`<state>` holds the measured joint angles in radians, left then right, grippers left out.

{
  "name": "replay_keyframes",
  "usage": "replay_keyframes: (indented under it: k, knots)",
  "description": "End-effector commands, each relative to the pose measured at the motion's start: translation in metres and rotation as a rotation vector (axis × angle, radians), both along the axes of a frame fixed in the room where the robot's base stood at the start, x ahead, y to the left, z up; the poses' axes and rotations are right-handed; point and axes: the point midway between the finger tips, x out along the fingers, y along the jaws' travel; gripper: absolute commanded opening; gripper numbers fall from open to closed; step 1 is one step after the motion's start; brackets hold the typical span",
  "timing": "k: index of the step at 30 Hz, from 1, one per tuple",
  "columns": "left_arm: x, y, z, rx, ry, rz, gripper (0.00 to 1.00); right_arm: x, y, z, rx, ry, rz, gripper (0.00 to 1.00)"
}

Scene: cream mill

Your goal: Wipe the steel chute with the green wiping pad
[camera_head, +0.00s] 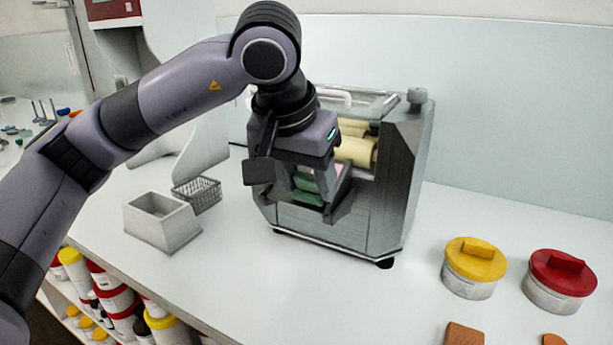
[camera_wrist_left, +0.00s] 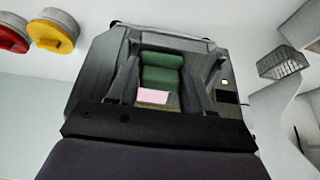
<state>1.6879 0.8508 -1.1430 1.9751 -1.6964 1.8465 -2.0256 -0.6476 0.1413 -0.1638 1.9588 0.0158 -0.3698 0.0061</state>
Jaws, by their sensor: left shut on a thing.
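The cream mill (camera_head: 400,150) is a grey steel machine with pale rollers, standing on the white worktop. My left gripper (camera_head: 318,198) points down in front of it and is shut on the green wiping pad (camera_head: 306,184). In the left wrist view the pad (camera_wrist_left: 162,70) sits between the two fingers of my left gripper (camera_wrist_left: 163,80). A pink patch (camera_wrist_left: 153,97) shows beside the pad. The steel chute at the mill's front is mostly hidden behind my gripper, and I cannot tell whether the pad touches it. My right gripper is not in view.
A grey open box (camera_head: 163,222) and a wire basket (camera_head: 198,192) stand left of the mill. A yellow-lidded jar (camera_head: 472,268) and a red-lidded jar (camera_head: 560,281) stand to the right. The worktop (camera_head: 300,290) in front of the mill is clear.

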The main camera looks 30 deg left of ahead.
Motion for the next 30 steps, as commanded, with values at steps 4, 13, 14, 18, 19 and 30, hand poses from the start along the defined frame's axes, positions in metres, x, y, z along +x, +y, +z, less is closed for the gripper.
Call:
replay_keyframes:
  k: [4,13,14,18,19,30]
  knots:
    - [0.001,0.000,0.001,-0.001,0.000,0.000,0.26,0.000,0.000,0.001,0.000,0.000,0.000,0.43]
    - [0.019,0.001,0.013,-0.001,0.001,0.000,0.26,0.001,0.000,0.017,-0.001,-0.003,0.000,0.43]
    - [0.020,0.001,0.013,-0.001,0.001,0.000,0.26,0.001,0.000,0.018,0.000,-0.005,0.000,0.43]
    - [0.025,0.001,0.014,-0.001,0.001,0.000,0.26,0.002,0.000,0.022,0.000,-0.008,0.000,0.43]
    - [0.026,0.001,0.015,-0.001,0.001,0.000,0.26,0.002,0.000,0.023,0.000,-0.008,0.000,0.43]
    - [0.046,0.003,0.016,0.000,0.000,-0.001,0.26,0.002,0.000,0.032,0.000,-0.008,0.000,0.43]
